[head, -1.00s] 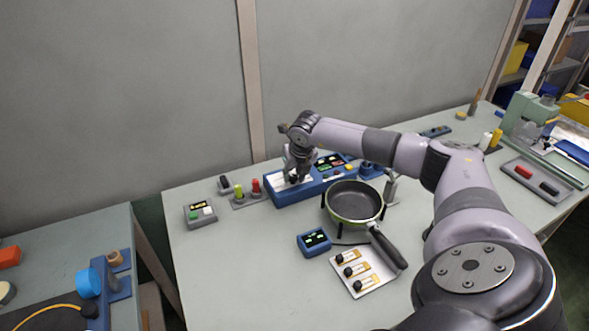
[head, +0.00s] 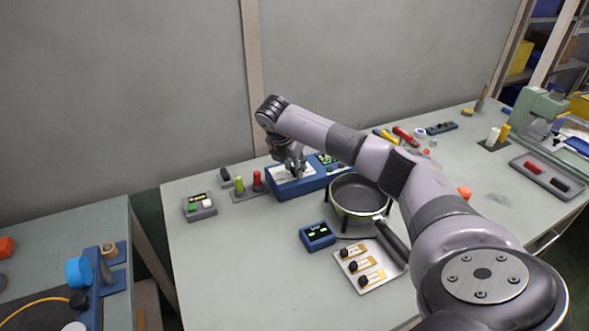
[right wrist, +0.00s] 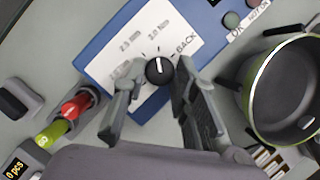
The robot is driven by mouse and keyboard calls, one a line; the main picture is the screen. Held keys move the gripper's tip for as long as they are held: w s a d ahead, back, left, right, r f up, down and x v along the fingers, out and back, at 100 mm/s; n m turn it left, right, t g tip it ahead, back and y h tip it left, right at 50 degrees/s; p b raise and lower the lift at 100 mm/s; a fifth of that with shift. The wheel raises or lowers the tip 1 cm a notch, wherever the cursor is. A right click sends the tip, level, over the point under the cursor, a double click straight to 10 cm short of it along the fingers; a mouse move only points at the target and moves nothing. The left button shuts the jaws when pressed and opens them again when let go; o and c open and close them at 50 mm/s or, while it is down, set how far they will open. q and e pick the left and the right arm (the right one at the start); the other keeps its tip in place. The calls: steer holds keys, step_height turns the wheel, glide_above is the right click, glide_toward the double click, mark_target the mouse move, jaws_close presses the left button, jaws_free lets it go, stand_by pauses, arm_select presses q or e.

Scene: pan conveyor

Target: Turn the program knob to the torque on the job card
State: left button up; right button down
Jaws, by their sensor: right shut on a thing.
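The blue control box (head: 318,182) stands at the back of the bench, with a white dial plate (right wrist: 185,42) on top. The black program knob (right wrist: 159,70) sits on that plate; its white pointer line points up toward a marking that looks like 2.0 Nm. I cannot make out which item is the job card. My left gripper is out of view.
A green-rimmed pan (head: 360,195) stands close right of the box. Red (right wrist: 76,105) and green (right wrist: 50,133) pegs stand left of it. The bench's front left is clear.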

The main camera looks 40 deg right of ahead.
steer(key=shift+w+m+g, duration=0.15)
steer(key=shift+m+g, duration=0.25)
steer(key=shift+m, duration=0.6)
steer(key=c, duration=1.3)
jaws_free()
steer(key=shift+r, duration=0.1)
steer(key=v, duration=1.1)
steer(key=shift+a+r, duration=0.3)
steer(key=shift+a, duration=0.05)
